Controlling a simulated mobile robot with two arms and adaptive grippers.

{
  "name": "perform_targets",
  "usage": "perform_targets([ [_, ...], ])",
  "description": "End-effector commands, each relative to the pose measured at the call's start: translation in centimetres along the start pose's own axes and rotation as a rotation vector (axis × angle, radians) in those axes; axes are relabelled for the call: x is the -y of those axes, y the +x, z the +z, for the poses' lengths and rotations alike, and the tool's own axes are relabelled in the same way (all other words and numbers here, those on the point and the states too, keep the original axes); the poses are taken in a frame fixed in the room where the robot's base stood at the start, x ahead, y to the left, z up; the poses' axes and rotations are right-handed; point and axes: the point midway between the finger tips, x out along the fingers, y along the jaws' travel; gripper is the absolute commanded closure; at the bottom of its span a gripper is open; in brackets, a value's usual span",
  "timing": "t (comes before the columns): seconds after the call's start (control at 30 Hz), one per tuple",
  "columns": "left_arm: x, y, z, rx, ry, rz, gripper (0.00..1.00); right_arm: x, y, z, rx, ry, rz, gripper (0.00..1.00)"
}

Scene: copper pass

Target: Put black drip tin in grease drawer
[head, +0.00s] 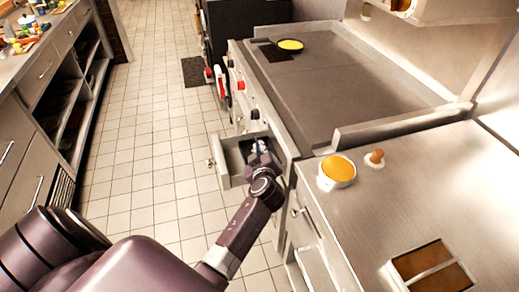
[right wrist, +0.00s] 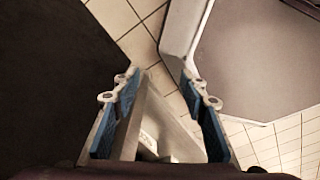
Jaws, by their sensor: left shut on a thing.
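The grease drawer (head: 232,182) is pulled out below the griddle in the head view, with its round knob on the front. My left gripper (head: 258,147) reaches down over the open drawer, its fingers at the drawer's inside. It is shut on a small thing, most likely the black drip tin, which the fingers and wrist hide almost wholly. I cannot tell whether the thing touches the drawer floor. My right gripper (right wrist: 160,88) shows in the right wrist view with its blue-padded fingers apart and nothing held between them.
The tiled floor (head: 150,150) left of the drawer is clear.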

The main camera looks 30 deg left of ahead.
Motion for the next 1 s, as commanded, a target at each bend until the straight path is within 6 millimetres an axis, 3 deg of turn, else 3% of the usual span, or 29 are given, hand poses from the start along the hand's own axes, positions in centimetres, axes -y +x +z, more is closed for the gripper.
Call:
perform_targets([
  [0.43, 0.52, 0.33, 0.73, -0.001, -0.002, 0.001, 1.0, 0.04, 0.46, 0.07, 0.001, 0.001, 0.0, 0.6],
  [0.47, 0.46, 0.28, 0.62, -0.001, -0.001, 0.001, 0.91, 0.04, 0.29, 0.06, 0.001, 0.001, 0.0, 0.6],
  [0.6, 0.44, 0.27, 0.6, -0.001, -0.001, 0.0, 0.77, 0.04, 0.25, 0.06, 0.001, 0.001, 0.0, 0.6],
  [1.0, 0.27, 0.22, 0.37, 0.0, -0.001, 0.0, 0.77, 0.09, -0.06, -0.03, 0.0, 0.002, -0.001, 0.6],
])
